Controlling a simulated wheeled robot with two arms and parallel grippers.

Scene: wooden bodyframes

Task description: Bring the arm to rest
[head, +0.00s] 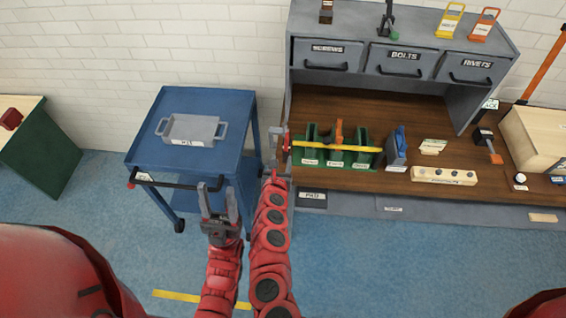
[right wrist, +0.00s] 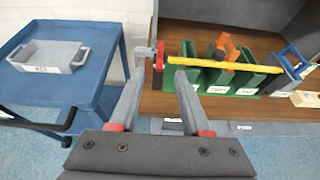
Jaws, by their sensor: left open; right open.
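My left gripper (head: 220,198) is open and empty in the head view, with its two grey fingers pointing up over the floor, in front of the blue cart. My right gripper (head: 277,146) reaches further forward, between the blue cart and the workbench, close to the left end of the green bins. In the right wrist view my right gripper (right wrist: 158,97) is open, with nothing between its fingers. The two red forearms run close together in the head view.
A blue cart (head: 150,155) holding a grey tray (head: 190,131) stands to the left. On the wooden workbench (head: 405,184), a yellow bar with a red end (head: 335,148) lies across the green bins (head: 325,163). A blue-handled grey holder (head: 396,150) is beside them.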

